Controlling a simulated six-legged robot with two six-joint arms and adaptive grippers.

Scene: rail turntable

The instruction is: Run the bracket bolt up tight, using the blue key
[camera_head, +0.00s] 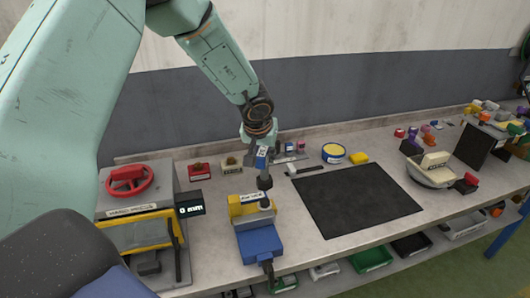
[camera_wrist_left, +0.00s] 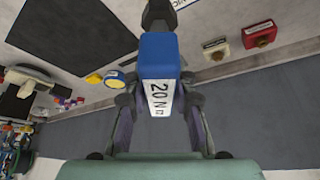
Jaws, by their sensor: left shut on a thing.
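The blue key (camera_wrist_left: 158,55) has a white label reading "20 N" with further marks, and its dark lower end points away from me in the left wrist view. My left gripper (camera_head: 261,150) is shut on this key, one finger on each side. In the head view the key's dark socket end (camera_head: 265,182) hangs down just above a blue vise (camera_head: 260,243). A yellow bracket (camera_head: 240,206) with a white label sits in the vise. A dark grey bolt head (camera_head: 266,203) shows at its right side, below the socket. I cannot tell if they touch. My right gripper is not in view.
A red handwheel (camera_head: 128,179) and a "0 mm" display (camera_head: 190,210) stand left of the vise. A black mat (camera_head: 355,205) lies right. Bins fill the lower shelf.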

